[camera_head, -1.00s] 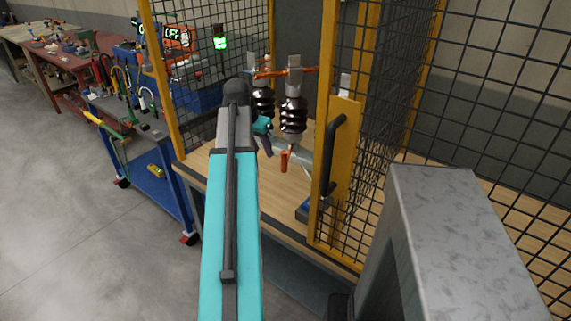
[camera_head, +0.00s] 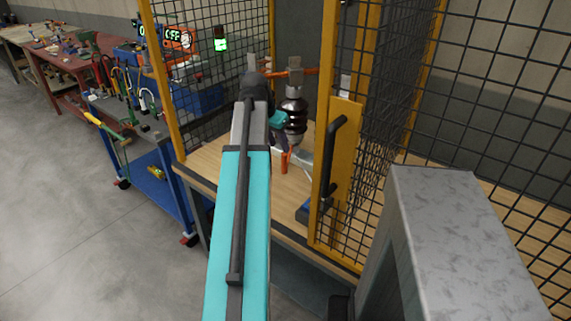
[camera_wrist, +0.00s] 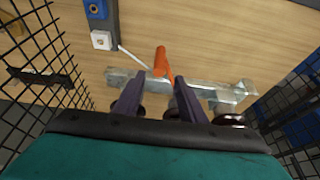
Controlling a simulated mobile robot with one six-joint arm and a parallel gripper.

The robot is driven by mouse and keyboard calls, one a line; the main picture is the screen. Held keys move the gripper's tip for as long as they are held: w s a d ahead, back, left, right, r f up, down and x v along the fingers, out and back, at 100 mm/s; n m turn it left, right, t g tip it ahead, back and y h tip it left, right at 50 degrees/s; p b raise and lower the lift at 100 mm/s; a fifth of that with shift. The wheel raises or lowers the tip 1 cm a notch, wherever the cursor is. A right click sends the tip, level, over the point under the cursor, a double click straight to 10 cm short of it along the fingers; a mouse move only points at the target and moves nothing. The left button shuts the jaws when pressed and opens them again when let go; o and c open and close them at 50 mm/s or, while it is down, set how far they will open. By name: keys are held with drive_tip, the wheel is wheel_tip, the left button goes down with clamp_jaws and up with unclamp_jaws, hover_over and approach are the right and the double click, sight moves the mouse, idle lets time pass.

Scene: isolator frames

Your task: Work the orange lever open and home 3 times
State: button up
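The orange lever (camera_head: 284,162) hangs low at the front of the isolator on the bench. In the wrist view the orange lever (camera_wrist: 161,62) stands up from the metal base bar (camera_wrist: 205,90). My gripper (camera_wrist: 160,78) is open, its two dark fingers apart on either side of the lever's line. The lever shows between and beyond the fingertips; I cannot tell whether either finger touches it. In the head view my gripper (camera_head: 280,138) is just above the lever, partly hidden by my arm. A dark ribbed insulator (camera_head: 295,112) stands behind it, below an orange bar (camera_head: 303,71).
Yellow-framed mesh stands on both sides of the bench. A yellow panel with a dark handle (camera_head: 333,155) is close to the right of the lever. A small block with blue and white parts (camera_wrist: 100,25) lies on the wooden bench top. A blue trolley (camera_head: 160,185) stands at left.

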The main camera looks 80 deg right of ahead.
sight(286, 163)
drive_tip(key=shift+p+x, duration=0.45)
drive_tip(key=shift+x, duration=5.7)
drive_tip(key=shift+d, duration=0.1)
drive_tip(key=c, duration=0.9)
clamp_jaws()
drive_tip(key=shift+s, duration=0.1)
